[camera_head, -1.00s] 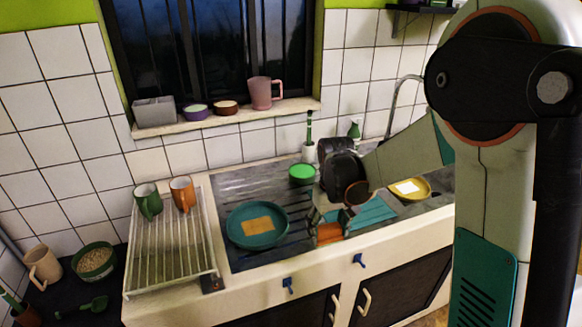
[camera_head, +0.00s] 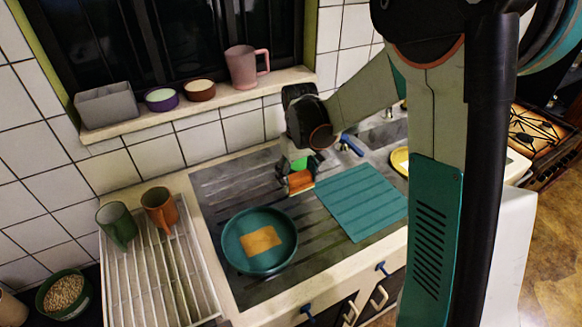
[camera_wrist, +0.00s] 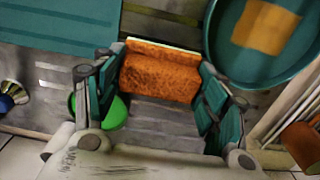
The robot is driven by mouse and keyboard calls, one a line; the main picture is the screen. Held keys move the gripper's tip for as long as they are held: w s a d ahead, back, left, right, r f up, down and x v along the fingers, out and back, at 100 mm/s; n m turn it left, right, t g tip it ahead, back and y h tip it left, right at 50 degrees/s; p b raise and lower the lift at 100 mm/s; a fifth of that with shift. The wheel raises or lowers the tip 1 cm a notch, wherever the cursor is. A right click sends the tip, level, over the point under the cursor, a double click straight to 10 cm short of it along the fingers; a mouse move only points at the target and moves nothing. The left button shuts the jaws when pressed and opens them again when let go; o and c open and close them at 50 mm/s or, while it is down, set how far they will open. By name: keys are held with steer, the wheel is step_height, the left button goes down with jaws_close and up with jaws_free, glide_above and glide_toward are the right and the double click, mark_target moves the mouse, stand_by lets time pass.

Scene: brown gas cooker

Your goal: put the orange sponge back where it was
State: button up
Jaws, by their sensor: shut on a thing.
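My gripper (camera_head: 297,176) is shut on an orange sponge (camera_head: 301,181) and holds it over the grey draining surface, behind the teal plate and left of the teal ribbed mat. In the wrist view the sponge (camera_wrist: 160,75) lies across between the two teal-padded fingers, with a pale strip along its far edge. The mat (camera_head: 360,202) lies flat and bare beside the sink; it also shows at the upper left of the wrist view (camera_wrist: 60,28). Whether the sponge touches the surface below cannot be told.
A teal plate (camera_head: 231,242) with a tan-orange rectangle (camera_head: 260,240) on it is close by. A green round thing (camera_wrist: 114,112) is below my gripper's left finger. A white rack (camera_head: 150,275) with two mugs stands left. A yellow plate (camera_head: 400,160) is partly hidden by my arm.

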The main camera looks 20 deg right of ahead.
steer(key=shift+s+r, duration=0.1)
steer(key=shift+s, duration=0.05)
step_height(320, 180, down, 6)
steer(key=b, duration=0.5)
steer(key=shift+f, duration=0.25)
steer(key=shift+f+b, duration=0.8)
steer(key=shift+b, duration=0.05)
stand_by(1.4)
steer(key=o, duration=1)
step_height(320, 180, up, 12)
